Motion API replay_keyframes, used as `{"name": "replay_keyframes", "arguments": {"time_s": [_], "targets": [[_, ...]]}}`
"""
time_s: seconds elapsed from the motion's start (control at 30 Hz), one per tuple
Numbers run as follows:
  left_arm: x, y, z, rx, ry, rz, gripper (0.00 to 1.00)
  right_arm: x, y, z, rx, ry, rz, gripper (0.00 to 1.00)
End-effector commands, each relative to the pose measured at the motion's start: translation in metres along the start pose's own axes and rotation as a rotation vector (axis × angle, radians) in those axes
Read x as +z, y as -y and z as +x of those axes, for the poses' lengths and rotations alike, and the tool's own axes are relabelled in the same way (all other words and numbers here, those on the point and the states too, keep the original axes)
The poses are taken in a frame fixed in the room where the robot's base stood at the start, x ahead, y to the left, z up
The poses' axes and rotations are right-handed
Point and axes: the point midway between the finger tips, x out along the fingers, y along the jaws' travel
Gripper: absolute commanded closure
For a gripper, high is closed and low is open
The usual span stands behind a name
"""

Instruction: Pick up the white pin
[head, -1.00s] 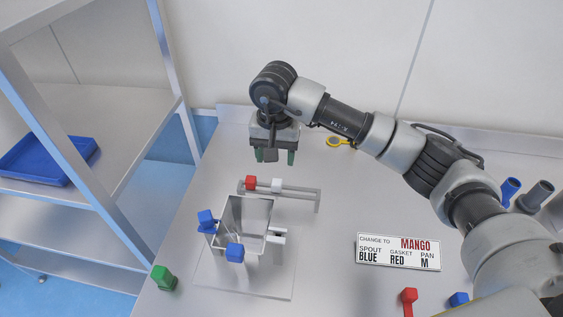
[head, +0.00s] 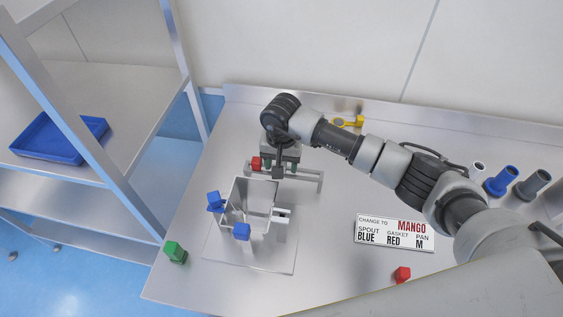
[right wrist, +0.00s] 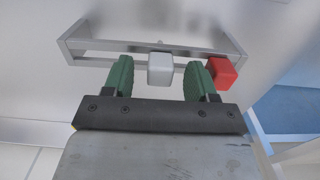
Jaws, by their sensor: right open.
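The white pin (right wrist: 160,68) shows its square head in the right wrist view, on the bar of a metal rack (right wrist: 210,46). My right gripper (right wrist: 158,80) is open, with green fingers on either side of the pin and gaps on both sides; I cannot tell how deep the fingers reach. A red pin (right wrist: 221,71) is just outside the right-hand finger. In the head view my right gripper (head: 282,168) is at the rack (head: 308,176) and hides the white pin. The red pin also shows there (head: 256,163). My left gripper is not in view.
A metal box fixture (head: 250,200) with blue knobs stands in front of the rack. A green knob (head: 175,252), a red piece (head: 402,274) and a sign (head: 395,233) lie on the table. A yellow item (head: 345,123) is behind. A shelf with a blue tray (head: 60,150) stands left.

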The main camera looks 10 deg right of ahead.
Motion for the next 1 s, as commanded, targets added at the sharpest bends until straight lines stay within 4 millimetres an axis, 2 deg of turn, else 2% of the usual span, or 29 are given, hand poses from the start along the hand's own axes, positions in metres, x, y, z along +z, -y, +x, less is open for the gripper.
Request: {"name": "replay_keyframes", "arguments": {"time_s": [0.27,0.6,1.0], "targets": [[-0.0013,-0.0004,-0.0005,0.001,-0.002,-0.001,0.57,0.0002,0.0002,0.004,0.0,0.0,-0.001,0.44],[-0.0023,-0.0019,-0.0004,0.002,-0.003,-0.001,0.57,0.0001,0.0,0.0036,0.0,0.0,-0.001,0.95],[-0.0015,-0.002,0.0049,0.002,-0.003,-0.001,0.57,-0.0014,0.0001,-0.0039,-0.002,-0.004,0.001,0.96]]}}
